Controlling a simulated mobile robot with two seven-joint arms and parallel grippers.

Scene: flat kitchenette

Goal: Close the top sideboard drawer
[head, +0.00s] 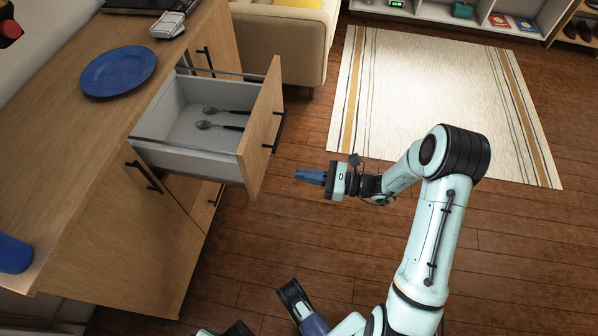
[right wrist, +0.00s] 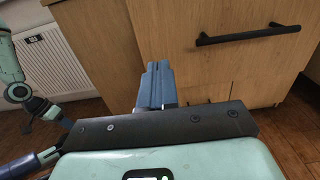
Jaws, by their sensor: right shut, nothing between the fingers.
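The top sideboard drawer (head: 262,125) is pulled well out of the wooden sideboard (head: 120,215). Its wooden front has a black bar handle (head: 279,132), and its grey inside is visible. The right wrist view shows a wooden front (right wrist: 215,65) with a black handle (right wrist: 248,35) close ahead. My right gripper (head: 309,176) is shut and empty, with its blue fingers pointing left towards the drawer front. It is to the right of the front and apart from it in the head view. The fingers also show in the right wrist view (right wrist: 154,85).
Two dark-handled spoons (head: 218,126) lie in the drawer. A blue plate (head: 119,72) and a blue cup (head: 14,254) are on the sideboard top. A beige sofa (head: 285,40) stands behind the drawer. Wooden floor (head: 300,235) is clear around my right gripper.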

